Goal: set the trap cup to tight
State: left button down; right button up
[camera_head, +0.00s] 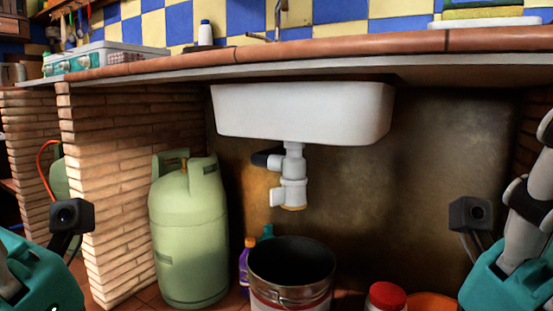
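The white sink trap (294,165) hangs under the sink basin, near the middle of the view. Its trap cup (293,193) is the lower white part, with an orange-brown underside and a pale tab on its left side. I cannot tell from here how tight it is. A dark pipe (264,160) leaves the trap to the left. My two wrists, teal with dark cameras on them, show in the lower left and lower right corners, well apart from the trap. The fingers of both grippers are outside the picture.
A dark bucket (291,265) stands below the trap. A green gas cylinder (188,240) stands to its left, with a purple bottle (246,262) between them. A red-lidded jar (387,296) is at the right front. The white basin (300,110) and counter edge (330,48) hang overhead.

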aim_at(291, 195)
jog(key=i+j+z, duration=0.15)
jog(key=z, duration=0.15)
jog(key=i+j+z, duration=0.1)
jog(key=j+z, duration=0.2)
jog(key=i+j+z, duration=0.1)
jog(key=j+z, duration=0.25)
